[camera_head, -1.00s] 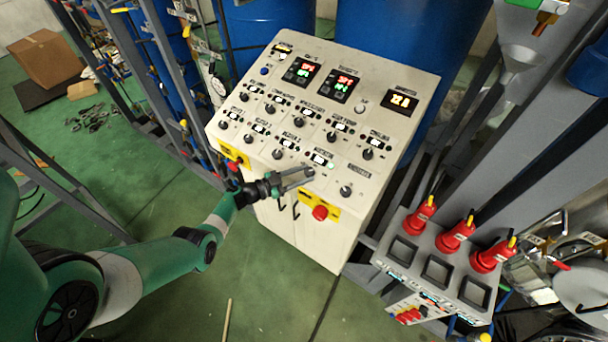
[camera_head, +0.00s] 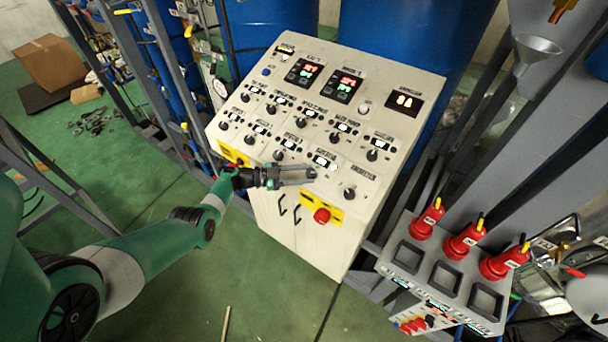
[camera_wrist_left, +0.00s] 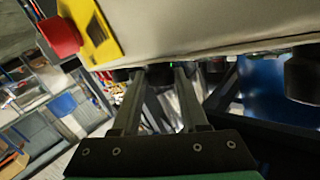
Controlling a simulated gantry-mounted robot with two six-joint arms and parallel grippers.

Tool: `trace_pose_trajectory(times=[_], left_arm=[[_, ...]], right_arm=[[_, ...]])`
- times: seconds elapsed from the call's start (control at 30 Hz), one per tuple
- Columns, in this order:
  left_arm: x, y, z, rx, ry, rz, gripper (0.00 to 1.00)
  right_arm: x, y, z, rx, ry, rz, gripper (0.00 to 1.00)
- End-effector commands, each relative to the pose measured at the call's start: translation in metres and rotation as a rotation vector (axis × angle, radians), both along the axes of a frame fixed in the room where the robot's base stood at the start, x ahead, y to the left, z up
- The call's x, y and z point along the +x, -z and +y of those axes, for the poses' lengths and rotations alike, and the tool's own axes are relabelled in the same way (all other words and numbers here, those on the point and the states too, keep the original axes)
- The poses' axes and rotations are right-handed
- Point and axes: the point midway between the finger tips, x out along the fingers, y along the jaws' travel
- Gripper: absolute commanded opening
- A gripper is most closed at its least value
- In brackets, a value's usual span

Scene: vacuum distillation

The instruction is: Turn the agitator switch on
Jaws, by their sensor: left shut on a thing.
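A sloped, cream control panel (camera_head: 385,108) carries rows of black rotary knobs with small labels. My left gripper (camera_head: 312,173) reaches in from the left at the panel's lower front edge. Its two fingers are shut on a black knob (camera_wrist_left: 159,74) in the bottom row, which they mostly hide in the head view. Another black knob (camera_head: 349,193) is free to the right of the fingertips. My right gripper is not in view.
A red emergency button (camera_head: 322,216) on a yellow plate sits just below the gripper, and also shows in the left wrist view (camera_wrist_left: 60,36). A grey box with red handles (camera_head: 463,240) stands to the right. Blue drums (camera_head: 410,40) stand behind the panel.

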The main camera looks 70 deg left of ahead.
Motion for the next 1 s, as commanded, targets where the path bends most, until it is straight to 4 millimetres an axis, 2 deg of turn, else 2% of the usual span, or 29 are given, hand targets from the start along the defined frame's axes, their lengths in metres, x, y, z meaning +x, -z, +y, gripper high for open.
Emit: trace_pose_trajectory(times=[0.03, 0.2, 0.57, 0.67, 1.0], left_arm=[[0.000, 0.000, 0.000, 0.002, 0.001, -0.001, 0.45], [0.000, 0.000, 0.000, 0.001, 0.000, -0.001, 0.73], [-0.006, -0.002, 0.002, 0.000, -0.003, -0.001, 0.73], [-0.021, -0.004, 0.006, -0.001, -0.004, 0.000, 0.73], [-0.095, -0.011, 0.024, 0.001, -0.004, -0.001, 0.73]], right_arm=[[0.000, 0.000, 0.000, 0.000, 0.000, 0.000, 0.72], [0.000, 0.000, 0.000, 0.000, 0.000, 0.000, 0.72], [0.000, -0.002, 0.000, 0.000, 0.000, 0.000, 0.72], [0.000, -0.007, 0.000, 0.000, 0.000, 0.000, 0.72], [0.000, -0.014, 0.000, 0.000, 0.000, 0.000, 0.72]])
